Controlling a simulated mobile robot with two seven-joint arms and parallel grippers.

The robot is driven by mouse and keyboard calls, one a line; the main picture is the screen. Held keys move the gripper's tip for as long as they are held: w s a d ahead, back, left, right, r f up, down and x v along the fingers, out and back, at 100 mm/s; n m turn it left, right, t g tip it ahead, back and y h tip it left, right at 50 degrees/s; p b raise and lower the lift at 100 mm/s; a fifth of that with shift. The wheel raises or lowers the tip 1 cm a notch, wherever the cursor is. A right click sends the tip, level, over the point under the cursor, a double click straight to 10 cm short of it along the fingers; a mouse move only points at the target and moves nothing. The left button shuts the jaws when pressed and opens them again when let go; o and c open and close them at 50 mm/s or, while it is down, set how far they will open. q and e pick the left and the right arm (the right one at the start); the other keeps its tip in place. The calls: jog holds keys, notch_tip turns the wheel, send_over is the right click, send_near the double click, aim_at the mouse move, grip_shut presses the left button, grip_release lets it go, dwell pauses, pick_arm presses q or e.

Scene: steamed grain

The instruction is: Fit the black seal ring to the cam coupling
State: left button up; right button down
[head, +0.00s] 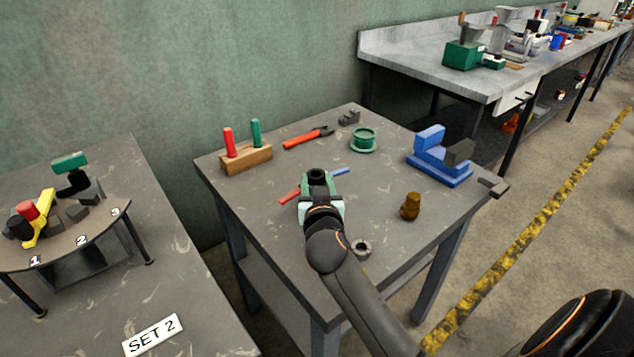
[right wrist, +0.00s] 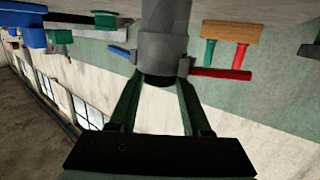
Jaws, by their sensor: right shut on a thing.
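My right gripper (head: 322,192) is shut on the cam coupling (head: 317,176) over the middle of the table. The coupling has a dark round end with an opening, and a red lever (head: 290,194) and a blue lever (head: 341,171) stick out on opposite sides. In the right wrist view the coupling (right wrist: 165,40) is a grey cylinder between the fingertips. I cannot tell whether it touches the table. A small grey ring with a dark hole (head: 361,248) lies near the front; I cannot tell whether it is the seal ring. My left gripper is not in view.
On the table (head: 270,215) are a wooden block with red and green handles (head: 246,159), a red tool (head: 308,138), a green flanged ring (head: 363,140), a blue fixture (head: 438,160) and a brown plug (head: 410,206). A numbered stand (head: 70,245) is at left.

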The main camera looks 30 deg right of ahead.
jog(key=shift+f, duration=0.3)
jog(key=shift+r+p, duration=0.3)
dwell(0.3)
jog(key=shift+c, duration=1.4)
grip_release()
jog(key=shift+r, duration=0.1)
